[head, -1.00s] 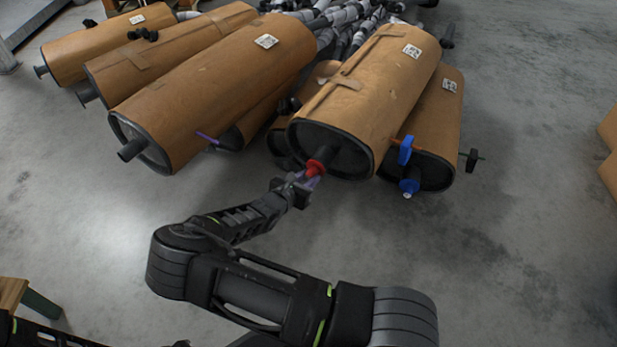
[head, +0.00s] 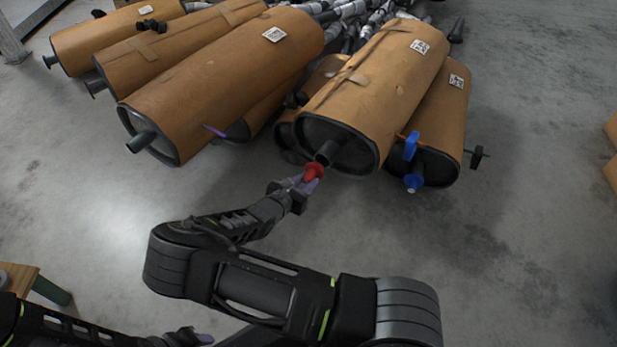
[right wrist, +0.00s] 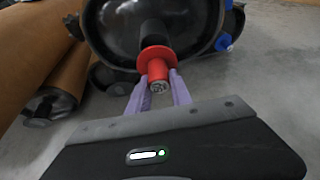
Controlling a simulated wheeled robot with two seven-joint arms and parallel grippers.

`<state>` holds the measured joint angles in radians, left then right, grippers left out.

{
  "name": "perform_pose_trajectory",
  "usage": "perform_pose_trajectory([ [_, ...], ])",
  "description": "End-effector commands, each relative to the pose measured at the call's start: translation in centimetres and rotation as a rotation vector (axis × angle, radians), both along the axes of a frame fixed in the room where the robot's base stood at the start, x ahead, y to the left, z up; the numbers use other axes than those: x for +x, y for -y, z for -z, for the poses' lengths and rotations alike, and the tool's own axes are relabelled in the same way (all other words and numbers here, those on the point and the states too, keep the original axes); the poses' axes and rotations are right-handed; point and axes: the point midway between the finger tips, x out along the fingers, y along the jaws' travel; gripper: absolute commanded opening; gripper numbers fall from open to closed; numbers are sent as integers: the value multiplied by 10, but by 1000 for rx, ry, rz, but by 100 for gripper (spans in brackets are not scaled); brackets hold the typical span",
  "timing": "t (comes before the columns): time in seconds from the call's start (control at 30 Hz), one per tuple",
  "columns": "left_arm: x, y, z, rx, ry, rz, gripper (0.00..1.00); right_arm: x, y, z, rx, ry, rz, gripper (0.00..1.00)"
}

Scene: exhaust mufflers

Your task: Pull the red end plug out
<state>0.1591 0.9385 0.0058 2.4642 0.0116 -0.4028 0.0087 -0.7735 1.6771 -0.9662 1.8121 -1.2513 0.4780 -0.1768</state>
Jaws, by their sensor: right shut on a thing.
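The red end plug (head: 314,171) is at the dark outlet pipe (head: 328,152) of the large brown muffler (head: 375,85) in the middle. My right gripper (head: 307,182) is shut on the plug, its purple fingers on either side of it. In the right wrist view, the plug (right wrist: 157,66) sits between the fingertips (right wrist: 158,88), with its round flange in front of the pipe (right wrist: 152,33). Whether the plug still touches the pipe is hard to tell. My left gripper (head: 195,338) shows partly at the bottom edge; its opening is unclear.
A muffler with blue plugs (head: 413,183) lies to the right, with a dark knob (head: 476,157) beside it. More brown mufflers (head: 215,85) lie at the left.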

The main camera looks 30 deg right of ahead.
Motion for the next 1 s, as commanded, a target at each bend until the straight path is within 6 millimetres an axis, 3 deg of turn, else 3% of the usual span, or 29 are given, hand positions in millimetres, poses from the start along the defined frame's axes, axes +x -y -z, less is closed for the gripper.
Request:
perform_pose_trajectory([
  [0.5,0,0,-9,0,0,0,36,-9,-21,-1,1,0,-1,0],
  [1.0,0,0,-10,0,0,0,36,-11,-23,0,0,0,0,0],
])
